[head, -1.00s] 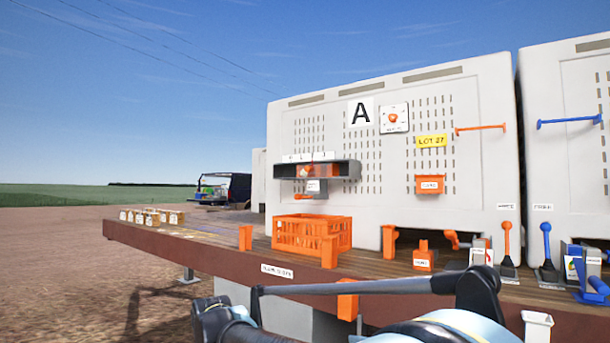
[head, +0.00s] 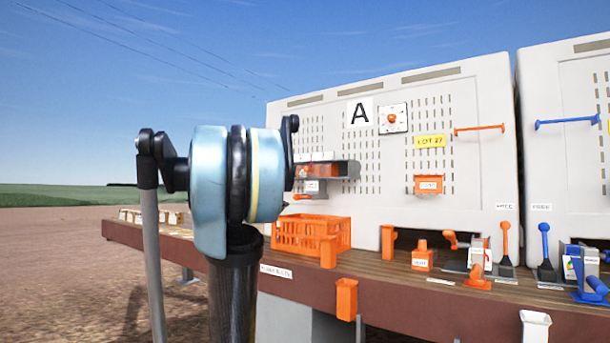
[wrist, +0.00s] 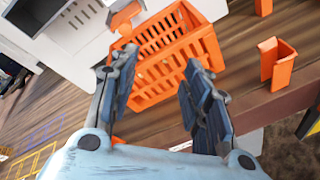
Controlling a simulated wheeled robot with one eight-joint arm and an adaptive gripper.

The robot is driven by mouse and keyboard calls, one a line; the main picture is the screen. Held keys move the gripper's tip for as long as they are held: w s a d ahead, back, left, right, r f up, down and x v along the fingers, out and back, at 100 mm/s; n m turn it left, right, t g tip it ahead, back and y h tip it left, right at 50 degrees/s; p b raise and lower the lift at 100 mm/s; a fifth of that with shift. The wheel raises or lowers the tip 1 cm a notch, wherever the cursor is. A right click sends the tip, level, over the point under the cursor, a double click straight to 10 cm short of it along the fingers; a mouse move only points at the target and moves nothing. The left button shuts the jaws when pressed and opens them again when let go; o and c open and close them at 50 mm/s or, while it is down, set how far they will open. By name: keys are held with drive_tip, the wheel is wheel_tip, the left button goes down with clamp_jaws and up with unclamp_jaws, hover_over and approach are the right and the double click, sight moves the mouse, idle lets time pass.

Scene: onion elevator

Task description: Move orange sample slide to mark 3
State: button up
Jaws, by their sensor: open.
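In the head view, a dark slide housing (head: 345,170) is fixed to the front of the pale bin marked A. An orange piece (head: 318,170), apparently the sample slide, shows inside it. White mark tags (head: 318,156) stand along its top, too small to read. My arm covers the housing's left end. In the wrist view, my gripper (wrist: 160,65) is open and empty, its fingers spread above the orange crate (wrist: 165,95). A dark box-like part (wrist: 35,12) at the top left may be the housing. The slide cannot be clearly made out there.
The crate also shows in the head view (head: 300,235), on the wooden deck below the housing. Orange brackets (head: 328,250) stand at the deck edge. An orange part (wrist: 125,15) sits beyond the crate. Levers and small boxes line the deck's right side.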

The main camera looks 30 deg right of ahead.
sight(305, 170)
drive_tip(key=w+d+r+n+t+h, duration=0.1)
drive_tip(key=w+d+r+n, duration=0.25)
drive_tip(key=r, duration=0.25)
drive_tip(key=w+d+r+n+h, duration=0.2)
drive_tip(key=w+d+r, duration=0.15)
drive_tip(key=r, duration=0.35)
drive_tip(key=x, duration=1.6)
drive_tip(key=shift+w+f, duration=0.3)
drive_tip(key=shift+w, duration=0.1)
clamp_jaws()
